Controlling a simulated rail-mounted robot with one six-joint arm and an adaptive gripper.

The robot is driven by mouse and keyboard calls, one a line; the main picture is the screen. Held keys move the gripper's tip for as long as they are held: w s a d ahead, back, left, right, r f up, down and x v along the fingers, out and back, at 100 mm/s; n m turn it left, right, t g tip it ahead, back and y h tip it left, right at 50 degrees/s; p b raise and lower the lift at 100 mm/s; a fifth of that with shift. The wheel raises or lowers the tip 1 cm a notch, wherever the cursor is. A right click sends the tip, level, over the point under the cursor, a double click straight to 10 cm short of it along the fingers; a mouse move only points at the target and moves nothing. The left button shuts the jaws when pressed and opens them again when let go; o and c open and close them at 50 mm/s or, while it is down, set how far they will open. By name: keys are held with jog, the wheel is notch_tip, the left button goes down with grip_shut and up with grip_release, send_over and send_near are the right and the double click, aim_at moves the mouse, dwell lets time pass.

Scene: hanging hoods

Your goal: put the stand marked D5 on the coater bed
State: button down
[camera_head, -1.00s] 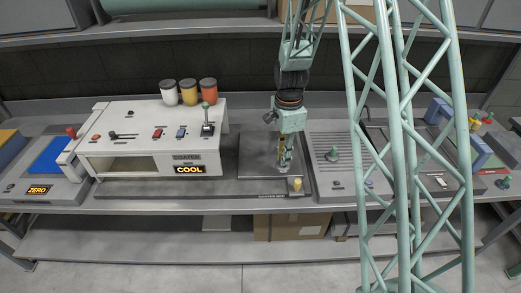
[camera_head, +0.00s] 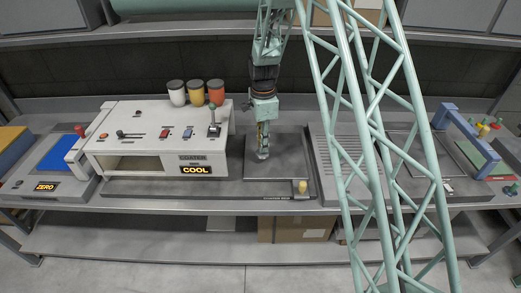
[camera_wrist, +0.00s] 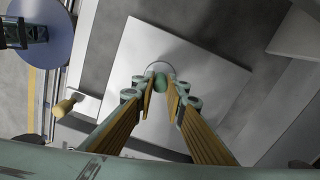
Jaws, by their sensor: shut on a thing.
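My gripper (camera_head: 263,153) is shut on the green knob of a small stand (camera_wrist: 160,82). The stand's pale round base shows just beyond the fingertips in the wrist view. Its mark cannot be read. The gripper points down over the left part of the grey square plate of the coater bed (camera_head: 291,160), which also fills the middle of the wrist view (camera_wrist: 215,95). The stand's base is over this plate; I cannot tell whether it touches.
The white coater (camera_head: 135,135) reading COOL stands left of the plate, with several capped jars (camera_head: 196,92) on top. A yellow knob (camera_head: 302,186) rises at the bed's front right. A slotted plate (camera_head: 349,185) lies right, partly behind my lattice arm.

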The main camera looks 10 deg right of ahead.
jog(key=shift+w+a, duration=0.1)
jog(key=shift+w, duration=0.1)
jog(key=shift+w+a, duration=0.25)
jog(key=shift+w, duration=0.1)
jog(key=shift+f, duration=1.75)
jog(key=shift+f, duration=0.1)
jog(key=c, duration=2.6)
grip_release()
jog(key=shift+c, duration=0.2)
notch_tip(320, 180, up, 12)
